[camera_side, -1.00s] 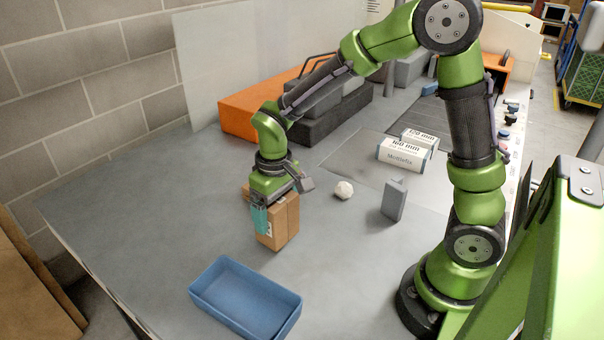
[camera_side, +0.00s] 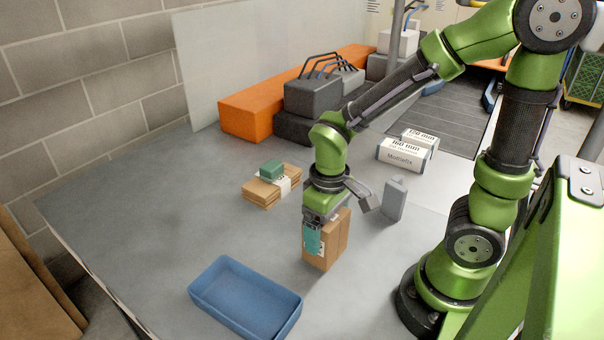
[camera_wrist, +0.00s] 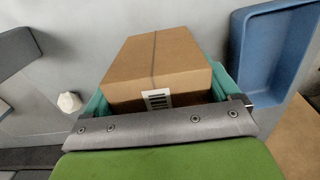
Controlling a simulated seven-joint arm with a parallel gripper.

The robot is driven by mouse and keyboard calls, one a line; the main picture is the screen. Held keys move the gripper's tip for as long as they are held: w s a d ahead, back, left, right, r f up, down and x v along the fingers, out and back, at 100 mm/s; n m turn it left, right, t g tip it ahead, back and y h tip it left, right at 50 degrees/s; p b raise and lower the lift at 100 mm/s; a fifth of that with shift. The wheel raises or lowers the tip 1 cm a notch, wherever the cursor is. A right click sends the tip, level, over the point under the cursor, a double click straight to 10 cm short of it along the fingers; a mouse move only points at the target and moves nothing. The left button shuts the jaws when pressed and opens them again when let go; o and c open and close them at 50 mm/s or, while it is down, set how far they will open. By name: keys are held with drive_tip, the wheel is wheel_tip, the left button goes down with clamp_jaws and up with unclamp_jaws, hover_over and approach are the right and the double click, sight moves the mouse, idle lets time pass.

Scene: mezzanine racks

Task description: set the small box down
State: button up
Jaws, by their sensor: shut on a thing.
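The small box (camera_side: 338,243) is a brown cardboard box with a tape seam. My gripper (camera_side: 314,241) is shut on it, its teal fingers on the box's sides. In the side view the box hangs upright below my gripper, low over the grey table (camera_side: 150,225); I cannot tell whether its bottom touches. In the wrist view the box (camera_wrist: 155,62) sits between the teal fingers (camera_wrist: 158,98), with a barcode label facing the camera.
A blue bin (camera_side: 215,292) stands left of the box, near the front. A flat brown stack (camera_side: 262,195) with a green block (camera_side: 271,169) lies behind left. A grey block (camera_side: 394,199) and white cartons (camera_side: 402,155) stand right and behind. A white lump (camera_wrist: 69,102) shows in the wrist view.

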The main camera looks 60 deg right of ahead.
drive_tip(key=shift+w+a+f, duration=0.7)
drive_tip(key=shift+w+a, duration=0.15)
drive_tip(key=shift+w, duration=3.8)
drive_tip(key=shift+w+a+f, duration=0.65)
drive_tip(key=shift+w+a, duration=0.25)
drive_tip(key=shift+w, duration=3.7)
drive_tip(key=shift+w+a+f, duration=0.7)
drive_tip(key=shift+w+a, duration=0.15)
drive_tip(key=shift+w, duration=3.8)
drive_tip(key=shift+f, duration=0.15)
drive_tip(key=o, duration=0.9)
